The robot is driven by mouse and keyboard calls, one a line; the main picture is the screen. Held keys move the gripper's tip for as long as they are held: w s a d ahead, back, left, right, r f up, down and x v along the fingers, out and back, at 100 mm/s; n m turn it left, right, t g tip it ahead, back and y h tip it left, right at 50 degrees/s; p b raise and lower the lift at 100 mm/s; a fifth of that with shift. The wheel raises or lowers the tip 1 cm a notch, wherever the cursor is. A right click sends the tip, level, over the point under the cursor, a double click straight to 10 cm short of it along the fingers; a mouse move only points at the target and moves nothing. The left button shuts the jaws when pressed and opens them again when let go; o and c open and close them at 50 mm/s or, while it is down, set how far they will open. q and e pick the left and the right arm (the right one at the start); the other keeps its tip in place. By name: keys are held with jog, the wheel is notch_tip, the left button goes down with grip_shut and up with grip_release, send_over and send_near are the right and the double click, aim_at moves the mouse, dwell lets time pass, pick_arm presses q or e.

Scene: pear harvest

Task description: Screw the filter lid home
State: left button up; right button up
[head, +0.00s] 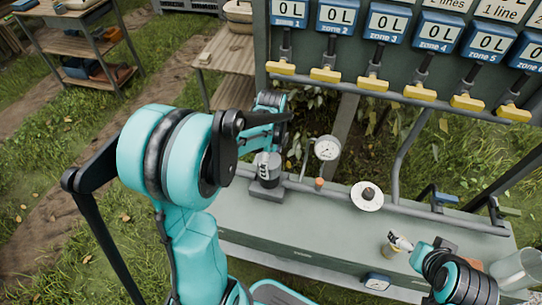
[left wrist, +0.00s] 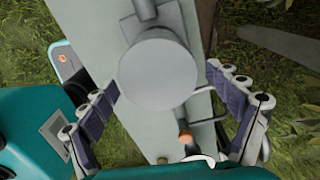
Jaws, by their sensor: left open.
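The filter's round grey lid (left wrist: 158,75) is seen from above in the left wrist view, with a grey pipe fitting beyond it. My left gripper (left wrist: 162,84) is open above it, one finger on each side, with gaps between pads and rim. In the head view the dark grey filter body (head: 266,184) stands on the bench, and my left gripper (head: 264,160) is at its top, partly hiding it. How far the lid is turned down cannot be seen. My right gripper (head: 401,242) is low over the bench at right; its jaws are too small to read.
The grey-green bench (head: 320,232) carries a pressure gauge (head: 327,149), an orange knob (head: 319,184) and a white disc (head: 367,196) beside the filter. A clear jug (head: 517,268) stands at right. Yellow-handled valves (head: 373,84) hang behind. The bench's middle front is clear.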

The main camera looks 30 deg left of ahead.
pick_arm(q)
jog(key=shift+f, duration=1.1)
jog(key=shift+c, duration=0.3)
